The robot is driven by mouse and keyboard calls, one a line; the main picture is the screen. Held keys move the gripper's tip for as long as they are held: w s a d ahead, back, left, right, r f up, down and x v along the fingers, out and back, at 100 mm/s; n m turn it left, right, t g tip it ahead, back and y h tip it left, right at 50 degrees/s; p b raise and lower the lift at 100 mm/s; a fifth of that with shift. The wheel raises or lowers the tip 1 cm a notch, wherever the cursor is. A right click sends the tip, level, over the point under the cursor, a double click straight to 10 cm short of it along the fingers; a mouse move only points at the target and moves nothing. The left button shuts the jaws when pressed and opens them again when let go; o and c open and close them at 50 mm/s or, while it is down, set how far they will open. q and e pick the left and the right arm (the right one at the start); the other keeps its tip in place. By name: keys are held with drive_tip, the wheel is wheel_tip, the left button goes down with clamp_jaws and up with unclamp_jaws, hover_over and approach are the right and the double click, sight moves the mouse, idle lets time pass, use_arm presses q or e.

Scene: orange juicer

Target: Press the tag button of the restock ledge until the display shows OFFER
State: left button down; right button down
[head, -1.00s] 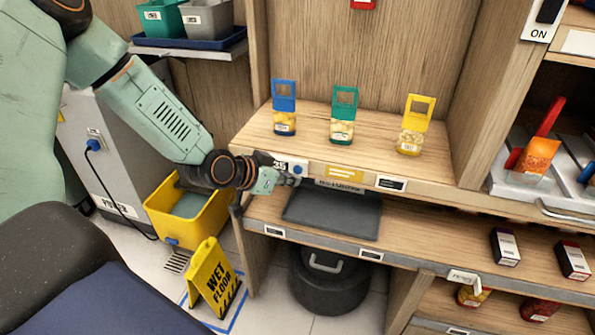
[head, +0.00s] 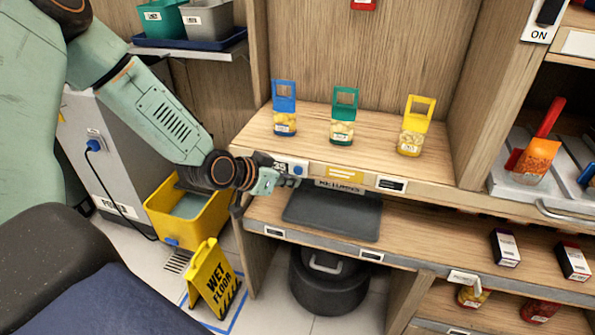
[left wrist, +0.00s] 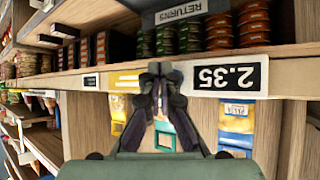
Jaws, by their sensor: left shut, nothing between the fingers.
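The restock ledge (head: 262,140) is a wooden shelf holding three hanging-tag packs: blue (head: 284,108), green (head: 343,115) and yellow (head: 414,125). On its front edge, a white tag unit carries a round blue button (head: 298,170). Its display (left wrist: 229,77) reads 2.35 in the left wrist view; in the head view my arm partly covers it. My left gripper (head: 291,181) is shut and empty, its fingertips just below the button. In the left wrist view the closed fingers (left wrist: 160,70) stand beside the display and hide the button; contact cannot be told. My right gripper is not in view.
A yellow label (head: 343,173) and a small black-and-white label (head: 392,184) are farther right on the edge. A dark tray (head: 333,215) lies below, by a RETURNS sign (head: 340,187). A yellow bucket (head: 185,225) and wet-floor sign (head: 214,280) stand lower left.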

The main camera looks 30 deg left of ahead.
use_arm(q)
drive_tip(key=shift+w, duration=0.15)
drive_tip(key=shift+w+a+b, duration=0.1)
drive_tip(key=shift+w+b, duration=0.15)
drive_tip(key=shift+b, duration=0.05)
drive_tip(key=shift+w+a+b, duration=0.1)
drive_tip(key=shift+w+b, duration=0.25)
drive_tip(key=shift+w, duration=0.05)
idle(0.7)
idle(0.4)
drive_tip(key=shift+s+d+p, duration=0.2)
drive_tip(key=shift+s+p, duration=0.65)
drive_tip(key=shift+p, duration=0.1)
